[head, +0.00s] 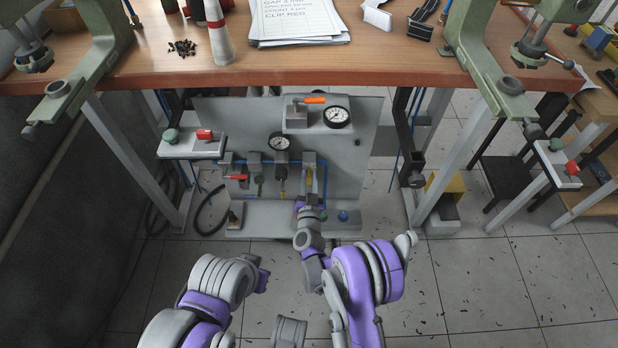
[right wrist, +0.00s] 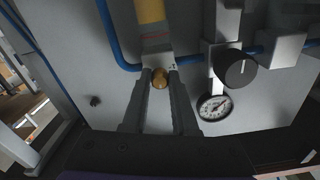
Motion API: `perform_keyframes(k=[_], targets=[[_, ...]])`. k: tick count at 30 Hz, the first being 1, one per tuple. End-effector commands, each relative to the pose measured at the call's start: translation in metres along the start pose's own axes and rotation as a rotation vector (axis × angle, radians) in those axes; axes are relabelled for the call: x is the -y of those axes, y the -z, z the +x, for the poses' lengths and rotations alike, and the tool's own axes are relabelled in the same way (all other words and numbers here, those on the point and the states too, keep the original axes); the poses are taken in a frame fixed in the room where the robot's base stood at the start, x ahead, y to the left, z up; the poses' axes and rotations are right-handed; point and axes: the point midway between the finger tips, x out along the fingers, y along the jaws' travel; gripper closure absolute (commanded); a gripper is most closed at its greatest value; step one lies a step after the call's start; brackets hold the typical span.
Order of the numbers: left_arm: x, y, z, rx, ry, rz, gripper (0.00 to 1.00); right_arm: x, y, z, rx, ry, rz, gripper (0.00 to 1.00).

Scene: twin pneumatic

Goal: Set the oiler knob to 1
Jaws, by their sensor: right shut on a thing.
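The oiler (head: 309,181), a unit with a yellow bowl, is at the right end of the blue air line on the grey panel. In the right wrist view its yellow bowl (right wrist: 150,12) is at the top, with a pale block below it. The small brass oiler knob (right wrist: 160,79) sits between the fingertips of my right gripper (right wrist: 161,76), which is shut on it. Small marks show on the block beside the knob, too small to read. In the head view my right gripper (head: 309,207) reaches up to the oiler. My left arm is folded at lower left, its fingers not distinguishable.
A gauge (head: 279,142) and a black knob (right wrist: 240,68) are beside the oiler. A red-handled valve (head: 236,177) is further left. An orange-handled valve (head: 315,100) and another gauge (head: 337,117) are above. The workbench (head: 280,73) overhangs the panel. Button boxes (head: 191,145) flank it.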

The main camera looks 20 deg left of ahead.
Motion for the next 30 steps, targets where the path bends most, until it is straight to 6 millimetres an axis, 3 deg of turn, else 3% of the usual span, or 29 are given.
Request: perform_keyframes(k=[14,15,19,30], targets=[[0.0,0.0,0.0,0.0,0.0,0.0,1.0,-0.0002,-0.0001,-0.0002,0.0,0.0,-0.013,1.0],[0.0,0.0,0.0,0.0,0.0,0.0,1.0,-0.0002,-0.0001,-0.0002,0.0,0.0,-0.013,0.66],[0.0,0.0,0.0,0.0,0.0,0.0,1.0,-0.0001,-0.0001,-0.0001,0.0,0.0,-0.012,0.44],[0.0,0.0003,-0.0012,0.0,0.0,0.0,1.0,0.0003,0.0001,-0.0052,0.0,0.0,-0.011,0.44]])
